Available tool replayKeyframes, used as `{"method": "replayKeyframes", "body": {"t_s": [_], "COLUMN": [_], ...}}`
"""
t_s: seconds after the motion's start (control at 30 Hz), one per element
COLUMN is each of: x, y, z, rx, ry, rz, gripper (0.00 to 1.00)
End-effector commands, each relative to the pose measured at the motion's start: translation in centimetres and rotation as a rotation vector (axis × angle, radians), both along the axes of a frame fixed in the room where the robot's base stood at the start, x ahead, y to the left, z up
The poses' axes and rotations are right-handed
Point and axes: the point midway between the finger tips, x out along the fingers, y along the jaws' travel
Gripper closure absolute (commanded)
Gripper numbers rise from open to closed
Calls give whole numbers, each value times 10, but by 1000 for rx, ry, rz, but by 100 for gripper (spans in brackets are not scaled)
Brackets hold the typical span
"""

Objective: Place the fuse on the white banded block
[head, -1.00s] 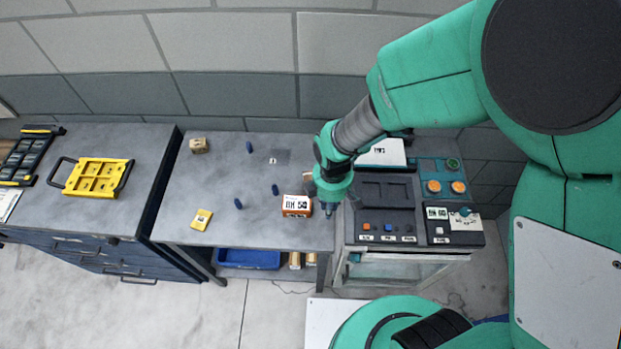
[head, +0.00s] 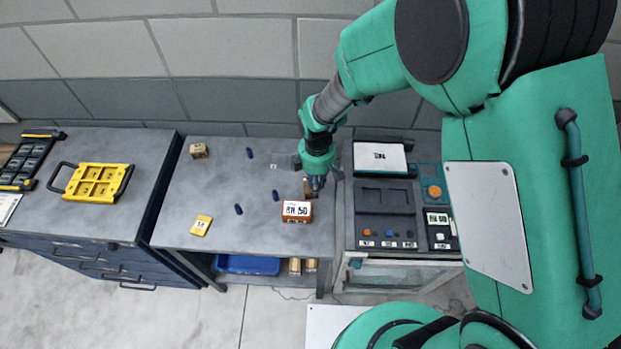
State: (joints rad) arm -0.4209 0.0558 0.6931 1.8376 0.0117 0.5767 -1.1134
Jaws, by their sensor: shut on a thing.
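My gripper (head: 316,183) points down over the right side of the grey table, just behind and right of an orange block with a white lettered band (head: 297,211). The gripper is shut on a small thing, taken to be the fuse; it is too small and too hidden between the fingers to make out. The banded block sits upright near the table's front right, with nothing seen on top. A brown piece (head: 307,188) shows between the gripper and the block; I cannot tell whether the gripper touches it.
Several small blue pegs (head: 275,196) stand on the table. A yellow labelled piece (head: 201,225) and a tan block (head: 199,151) lie to the left. A dark control panel machine (head: 385,197) stands close on the right. A blue bin (head: 248,264) is below. The table's left middle is clear.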

Motion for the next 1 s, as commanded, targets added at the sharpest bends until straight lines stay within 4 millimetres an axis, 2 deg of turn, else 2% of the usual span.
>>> {"method": "replayKeyframes", "body": {"t_s": [0.2,0.4,0.77,1.0], "x": [32,46,46,45], "y": [14,19,20,19], "z": [-4,-4,-5,-25], "rx": [0,0,0,-1], "ry": [0,-1,0,2], "rz": [0,0,0,0], "gripper": [100,100,100,100]}}
